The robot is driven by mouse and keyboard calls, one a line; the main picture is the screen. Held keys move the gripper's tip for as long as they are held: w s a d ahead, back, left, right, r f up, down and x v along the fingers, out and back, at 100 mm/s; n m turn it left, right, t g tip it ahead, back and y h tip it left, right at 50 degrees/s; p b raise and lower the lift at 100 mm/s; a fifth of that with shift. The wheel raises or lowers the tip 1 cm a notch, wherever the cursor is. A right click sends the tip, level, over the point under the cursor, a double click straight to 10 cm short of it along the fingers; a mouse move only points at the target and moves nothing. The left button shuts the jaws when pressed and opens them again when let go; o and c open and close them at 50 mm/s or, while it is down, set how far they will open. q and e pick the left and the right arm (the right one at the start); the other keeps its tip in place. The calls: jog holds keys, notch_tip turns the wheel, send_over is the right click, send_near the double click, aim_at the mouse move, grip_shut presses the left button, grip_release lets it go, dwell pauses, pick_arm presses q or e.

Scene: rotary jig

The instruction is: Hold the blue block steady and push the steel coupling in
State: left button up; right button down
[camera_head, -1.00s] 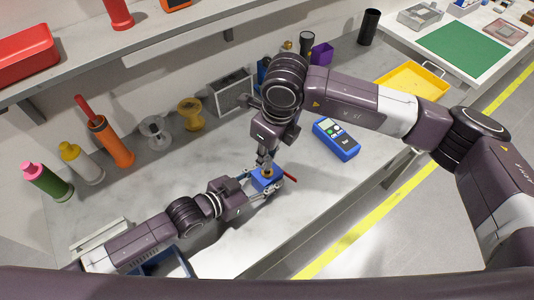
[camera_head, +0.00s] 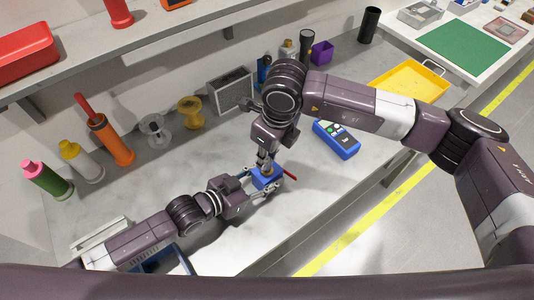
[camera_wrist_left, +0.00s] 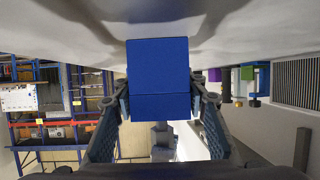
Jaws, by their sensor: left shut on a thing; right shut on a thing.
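The blue block (camera_head: 264,183) sits at the front of the grey bench, with a red lever-like piece at its right side. My left gripper (camera_wrist_left: 160,100) is shut on the block, one finger on each side. In the left wrist view the block (camera_wrist_left: 160,65) fills the space between the fingers. My right gripper (camera_head: 266,163) points down just above the block's top, shut on a small piece that must be the steel coupling, mostly hidden by the fingers. A yellowish ring shows at the block's top. I cannot tell how deep the coupling sits.
A blue handheld meter (camera_head: 336,139) lies right of the block. Spools, a grey speaker-like box (camera_head: 231,91) and several bottles, among them an orange one (camera_head: 111,141), stand along the wall. A yellow tray (camera_head: 410,82) is at the right. Bench between is clear.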

jog(key=shift+f, duration=0.95)
jog(key=c, duration=1.7)
grip_release()
jog(key=r, duration=0.4)
jog(key=d+r, duration=0.1)
jog(key=r, duration=0.3)
jog(key=s+r, duration=0.1)
jog(key=r, duration=0.2)
jog(key=shift+s+d+r, duration=0.1)
jog(key=shift+d+r, duration=0.15)
jog(key=shift+r, duration=0.15)
pick_arm(q)
jog(key=o, duration=1.6)
jog(key=shift+o, duration=0.2)
